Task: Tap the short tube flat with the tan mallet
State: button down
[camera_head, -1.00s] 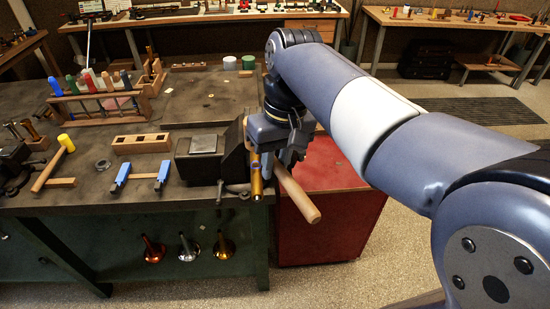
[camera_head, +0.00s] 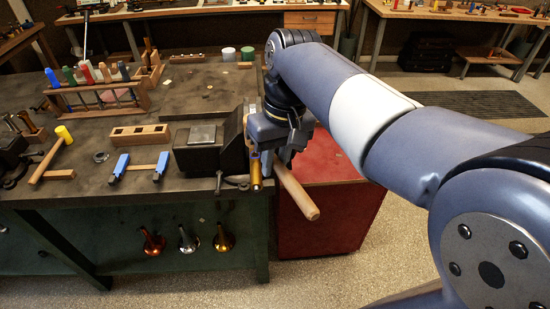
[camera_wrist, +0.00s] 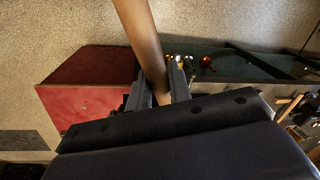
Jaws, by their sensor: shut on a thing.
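My gripper (camera_head: 277,158) is shut on the light wooden handle of the tan mallet (camera_head: 298,193). The handle slants down to the right in the head view, its free end past the bench edge. In the wrist view the handle (camera_wrist: 146,35) runs up from between the jaws (camera_wrist: 158,82). I cannot make out the mallet's head clearly. The short brass tube (camera_head: 255,174) shows at the bench's right edge, just left of my gripper, its upper part hidden. I cannot tell whether the mallet touches it.
A dark vise (camera_head: 198,155) stands left of my gripper. A yellow-headed mallet (camera_head: 64,134), a blue-ended tool (camera_head: 121,165), a wooden block (camera_head: 140,133) and a tool rack (camera_head: 92,98) are on the bench. Horn mouthpieces hang below. A red cabinet (camera_head: 335,215) stands right.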

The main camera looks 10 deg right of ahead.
dwell(0.9)
jog(key=shift+f+p, duration=0.4)
jog(key=shift+p, duration=0.15)
dwell(0.6)
jog(key=shift+f, duration=0.1)
dwell(0.5)
jog(key=shift+d+r+p, duration=0.1)
jog(key=shift+r+p, duration=0.45)
jog(key=shift+p, duration=0.25)
jog(key=shift+p, duration=0.35)
dwell(0.4)
